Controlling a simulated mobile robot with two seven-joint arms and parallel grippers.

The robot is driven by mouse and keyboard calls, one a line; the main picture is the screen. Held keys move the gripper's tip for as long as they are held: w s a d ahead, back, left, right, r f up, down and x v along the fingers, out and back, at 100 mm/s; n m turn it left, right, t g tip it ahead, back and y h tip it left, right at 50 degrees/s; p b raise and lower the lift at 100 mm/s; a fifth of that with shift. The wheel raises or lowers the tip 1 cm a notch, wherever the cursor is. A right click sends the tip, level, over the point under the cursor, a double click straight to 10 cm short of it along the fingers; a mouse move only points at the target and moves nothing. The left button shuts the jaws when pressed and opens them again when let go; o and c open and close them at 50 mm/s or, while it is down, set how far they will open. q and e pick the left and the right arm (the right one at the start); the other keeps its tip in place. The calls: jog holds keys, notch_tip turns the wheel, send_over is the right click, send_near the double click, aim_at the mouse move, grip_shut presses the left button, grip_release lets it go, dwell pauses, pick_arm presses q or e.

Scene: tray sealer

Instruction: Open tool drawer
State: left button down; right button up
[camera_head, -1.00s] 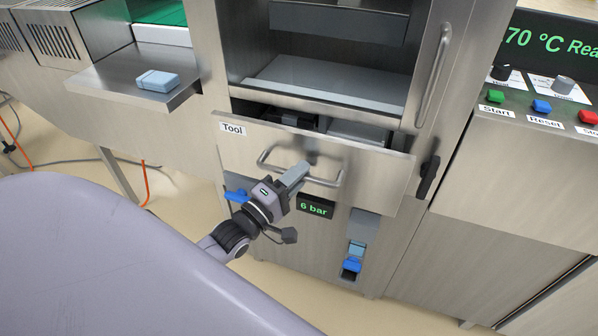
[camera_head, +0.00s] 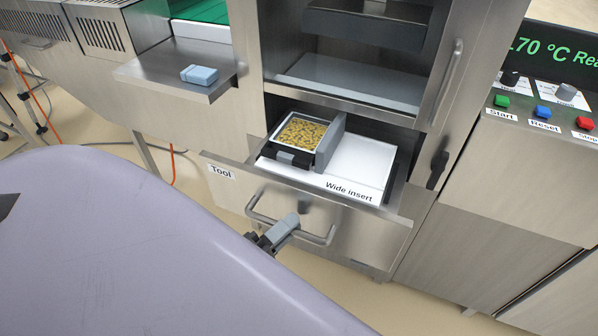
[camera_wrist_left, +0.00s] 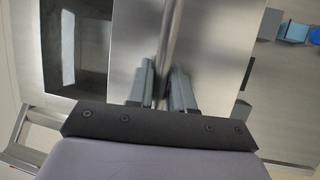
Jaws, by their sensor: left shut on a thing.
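The tool drawer (camera_head: 340,225), labelled "Tool", stands pulled out from the steel machine in the head view. Its bar handle (camera_head: 318,238) runs across the front panel. My left gripper (camera_head: 290,222) is shut on the handle near its middle. In the left wrist view the two fingers (camera_wrist_left: 160,88) close around the handle bar (camera_wrist_left: 169,45). My right gripper is not in view.
Above the drawer is an open chamber (camera_head: 350,85) with a door handle (camera_head: 446,78) at its right. A side shelf (camera_head: 165,78) holds a light blue block (camera_head: 199,75). A control panel with buttons (camera_head: 543,111) is at the right. My body fills the lower left.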

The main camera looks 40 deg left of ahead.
pick_arm(q)
jog(key=shift+s+d+p, duration=0.2)
jog(key=shift+s+d, duration=0.05)
jog(key=shift+s, duration=0.75)
jog(key=shift+s+d+p, duration=0.2)
jog(key=shift+s+d, duration=0.05)
jog(key=shift+s, duration=0.75)
jog(key=c, duration=1.1)
grip_release()
jog(key=b+v, duration=0.1)
jog(key=v, duration=0.6)
jog(key=w+d+f+m+g+p, duration=0.1)
jog(key=w+d+f+m+g, duration=0.1)
jog(key=m, duration=0.6)
jog(key=w+d+f+m+g+y+p, duration=0.1)
jog(key=w+d+f+m+g, duration=0.1)
jog(key=d+f+m+g, duration=0.2)
jog(key=m+g, duration=0.3)
jog(key=m, duration=0.2)
jog(key=shift+w+f+m, duration=0.25)
jog(key=shift+w+m, duration=0.05)
jog(key=shift+w, duration=0.1)
